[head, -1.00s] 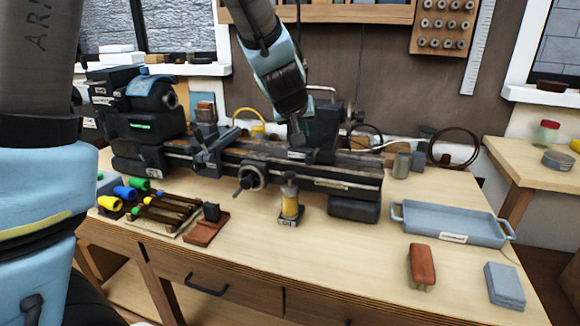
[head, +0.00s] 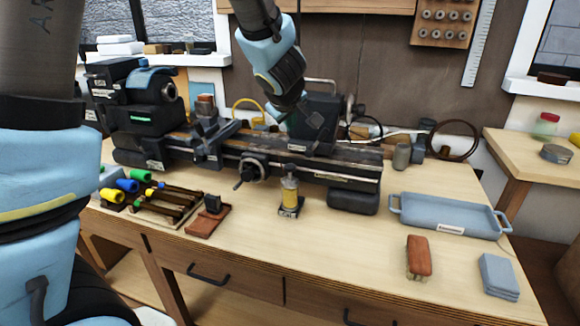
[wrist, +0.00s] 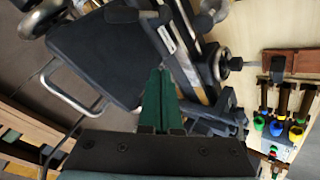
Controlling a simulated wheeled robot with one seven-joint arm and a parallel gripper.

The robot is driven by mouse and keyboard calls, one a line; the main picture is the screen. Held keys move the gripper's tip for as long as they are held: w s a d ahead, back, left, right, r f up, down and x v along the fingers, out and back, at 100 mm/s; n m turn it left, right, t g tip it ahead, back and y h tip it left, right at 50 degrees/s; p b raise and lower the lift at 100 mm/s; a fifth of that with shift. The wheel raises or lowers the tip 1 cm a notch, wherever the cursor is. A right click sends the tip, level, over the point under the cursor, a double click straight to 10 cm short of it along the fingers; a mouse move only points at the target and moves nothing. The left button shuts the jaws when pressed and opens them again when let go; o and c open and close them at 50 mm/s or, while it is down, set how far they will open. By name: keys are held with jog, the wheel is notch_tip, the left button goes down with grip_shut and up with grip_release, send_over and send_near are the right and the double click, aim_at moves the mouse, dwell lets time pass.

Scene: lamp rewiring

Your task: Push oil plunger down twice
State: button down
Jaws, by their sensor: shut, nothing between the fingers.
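The oil dispenser (head: 290,196), a small yellow cylinder on a dark square base, stands upright on the bench in front of the lathe in the head view. I cannot make out the dispenser in the wrist view.
The lathe (head: 260,155) runs along the back of the bench. Left of the dispenser are a reddish-brown pad (head: 208,221) and a rack with coloured handles (head: 165,205). The front middle bench is clear.

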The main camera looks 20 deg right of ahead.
jog(key=b, duration=0.7)
send_over(291, 166)
jog(key=f, duration=0.7)
jog(key=shift+s+a, duration=0.25)
jog(key=shift+s, duration=0.1)
jog(key=shift+f+b, duration=0.75)
jog(key=shift+f+b, duration=0.3)
jog(key=shift+f, duration=0.1)
jog(key=shift+f+b, duration=1.05)
jog(key=shift+f, duration=0.3)
dwell(1.3)
jog(key=shift+r, duration=0.15)
jog(key=shift+r+p, duration=1.65)
jog(key=shift+p, duration=0.3)
